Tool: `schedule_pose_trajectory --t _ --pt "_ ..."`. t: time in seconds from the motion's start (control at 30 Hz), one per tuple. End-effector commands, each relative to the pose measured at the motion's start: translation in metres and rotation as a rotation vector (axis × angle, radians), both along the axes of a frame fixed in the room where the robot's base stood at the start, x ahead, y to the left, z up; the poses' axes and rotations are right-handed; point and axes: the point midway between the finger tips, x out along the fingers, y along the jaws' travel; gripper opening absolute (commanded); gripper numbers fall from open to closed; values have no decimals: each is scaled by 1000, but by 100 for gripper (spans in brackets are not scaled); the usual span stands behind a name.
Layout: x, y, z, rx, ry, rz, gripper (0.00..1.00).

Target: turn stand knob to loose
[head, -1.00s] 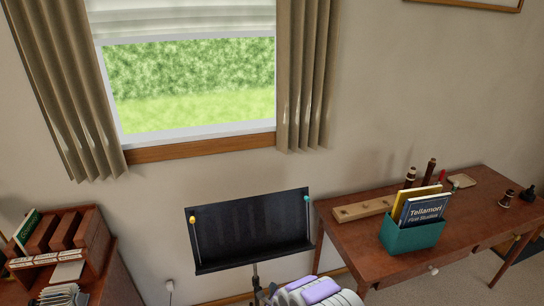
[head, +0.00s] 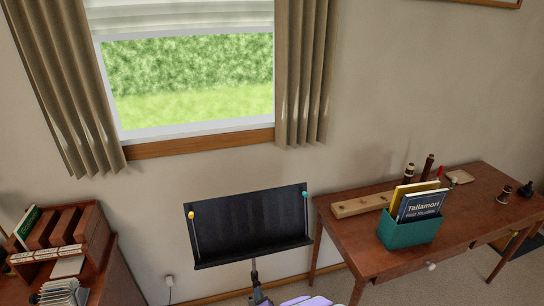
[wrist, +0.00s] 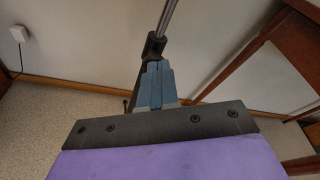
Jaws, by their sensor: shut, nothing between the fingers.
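The black music stand (head: 250,225) stands upright below the window, its desk tilted back and a yellow and a teal clip at its upper corners. Its thin metal pole shows in the wrist view (wrist: 169,16), running down into a dark collar (wrist: 153,46). I cannot tell the knob apart from this dark collar. My gripper (wrist: 154,66) is shut and empty, its blue-grey fingers pointing at the pole just below the collar. The fingertips overlap the collar's lower end; whether they touch it is unclear. The lower pole is hidden behind the fingers.
A brown desk (head: 360,240) stands close on the right, with a teal book box (head: 408,232) on it. A wooden shelf unit (head: 95,245) is at the left. A white wall outlet (wrist: 19,33) has a cord. Carpet left of the stand is clear.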

Motion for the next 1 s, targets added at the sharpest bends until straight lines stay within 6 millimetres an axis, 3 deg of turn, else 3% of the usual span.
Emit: schedule_pose_trajectory --t 0.3,1.0 --pt "34 9 -2 0 0 0 0" --pt "45 11 1 -1 -10 -2 0"
